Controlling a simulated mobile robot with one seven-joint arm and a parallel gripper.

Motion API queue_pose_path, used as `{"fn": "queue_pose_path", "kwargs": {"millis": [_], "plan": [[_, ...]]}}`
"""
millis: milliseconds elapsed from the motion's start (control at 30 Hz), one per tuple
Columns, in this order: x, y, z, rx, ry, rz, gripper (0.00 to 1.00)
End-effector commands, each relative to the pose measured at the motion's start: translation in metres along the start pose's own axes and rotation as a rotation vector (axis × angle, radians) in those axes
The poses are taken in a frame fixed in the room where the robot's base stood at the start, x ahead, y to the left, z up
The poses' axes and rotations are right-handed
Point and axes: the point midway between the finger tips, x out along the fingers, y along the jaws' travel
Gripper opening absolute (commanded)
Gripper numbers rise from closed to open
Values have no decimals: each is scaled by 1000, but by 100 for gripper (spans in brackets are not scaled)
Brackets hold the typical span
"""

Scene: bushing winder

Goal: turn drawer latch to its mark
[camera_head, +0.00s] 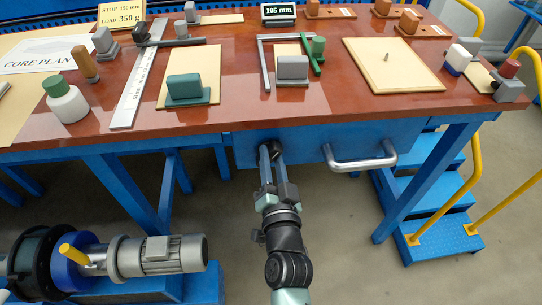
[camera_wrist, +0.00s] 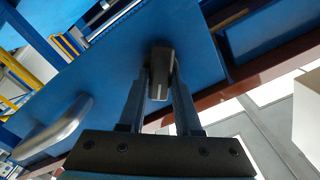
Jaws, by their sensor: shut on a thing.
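The drawer latch (camera_wrist: 160,62) is a small dark knob on the blue drawer front (camera_head: 305,148), with a light line on its end. It also shows in the head view (camera_head: 276,148), partly hidden by the fingers. My gripper (camera_head: 271,155) reaches up to the drawer front from below. Its two fingers are shut on the latch, one on each side, as the wrist view (camera_wrist: 160,80) shows. I cannot make out the latch's mark in either view. The silver drawer handle (camera_head: 360,160) is to the right of the latch in the head view.
Above the drawer is a red-brown bench top (camera_head: 240,70) carrying blocks, boards, a steel ruler (camera_head: 138,85) and a white bottle (camera_head: 66,100). A motor (camera_head: 160,254) stands at lower left. Blue steps (camera_head: 435,195) with yellow rails are at right. The floor around my arm is clear.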

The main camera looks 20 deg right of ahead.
Motion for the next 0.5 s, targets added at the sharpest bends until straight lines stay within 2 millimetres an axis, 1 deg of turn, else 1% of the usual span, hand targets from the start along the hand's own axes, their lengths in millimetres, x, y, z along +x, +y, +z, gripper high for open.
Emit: {"fn": "queue_pose_path", "kwargs": {"millis": [500], "plan": [[0,3,1,492,0,0,0]]}}
